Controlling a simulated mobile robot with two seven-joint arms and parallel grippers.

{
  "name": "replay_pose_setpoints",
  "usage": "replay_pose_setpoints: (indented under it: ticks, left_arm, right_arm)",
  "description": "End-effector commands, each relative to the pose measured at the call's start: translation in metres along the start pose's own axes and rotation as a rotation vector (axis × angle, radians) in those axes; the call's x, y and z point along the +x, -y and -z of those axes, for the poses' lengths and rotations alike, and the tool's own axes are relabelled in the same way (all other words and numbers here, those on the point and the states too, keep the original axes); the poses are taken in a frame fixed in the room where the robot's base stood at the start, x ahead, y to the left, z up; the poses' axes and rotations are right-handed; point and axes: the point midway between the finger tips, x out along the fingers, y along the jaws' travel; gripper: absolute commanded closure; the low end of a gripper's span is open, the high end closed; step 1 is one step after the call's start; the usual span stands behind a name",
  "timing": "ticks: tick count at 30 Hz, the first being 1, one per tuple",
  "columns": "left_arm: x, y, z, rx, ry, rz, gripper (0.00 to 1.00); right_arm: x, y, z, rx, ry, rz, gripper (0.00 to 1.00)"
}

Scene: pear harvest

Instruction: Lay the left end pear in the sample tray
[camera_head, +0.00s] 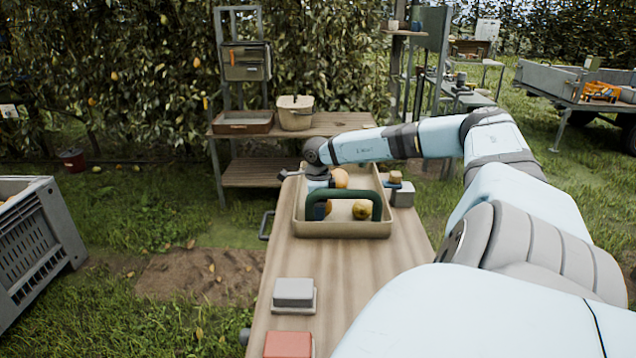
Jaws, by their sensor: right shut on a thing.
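A beige tray with a green handle (343,229) sits on the wooden table and holds a few yellow pears. One pear (341,178) shows at the back beside my right wrist, and another pear (362,210) lies at the right front. A third pear (327,207) shows only partly at the left, behind the handle. My right gripper (318,208) points down into the left part of this tray and is shut on a pear; the handle and wrist hide much of the grip. A shallow brown tray (243,127) stands on the bench behind. My left gripper is out of view.
A grey block (294,291) and a red block (288,345) lie on the near table (342,270). A small grey box (403,195) stands right of the beige tray. A beige bucket (295,117) stands on the rear bench. A grey crate (38,245) is at far left.

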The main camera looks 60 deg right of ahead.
Motion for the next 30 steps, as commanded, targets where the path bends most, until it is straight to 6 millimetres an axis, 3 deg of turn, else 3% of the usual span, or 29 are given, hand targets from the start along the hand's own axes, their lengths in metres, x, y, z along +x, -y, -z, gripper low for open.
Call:
replay_pose_setpoints:
  ticks: [21,22,24,30]
  left_arm:
    - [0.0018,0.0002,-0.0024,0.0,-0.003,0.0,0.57]
    - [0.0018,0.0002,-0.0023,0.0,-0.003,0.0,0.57]
    - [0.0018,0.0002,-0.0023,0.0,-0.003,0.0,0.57]
    - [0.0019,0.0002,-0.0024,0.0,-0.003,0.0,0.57]
  right_arm:
    - [0.0081,0.0001,0.0,0.0,0.0,0.0,0.46]
    - [0.0081,0.0,0.0,0.0,0.0,0.0,0.16]
    - [0.0081,0.0,0.0,0.0,0.0,0.0,0.0]
    - [0.0085,-0.0002,0.0,0.0,0.0,0.0,0.0]
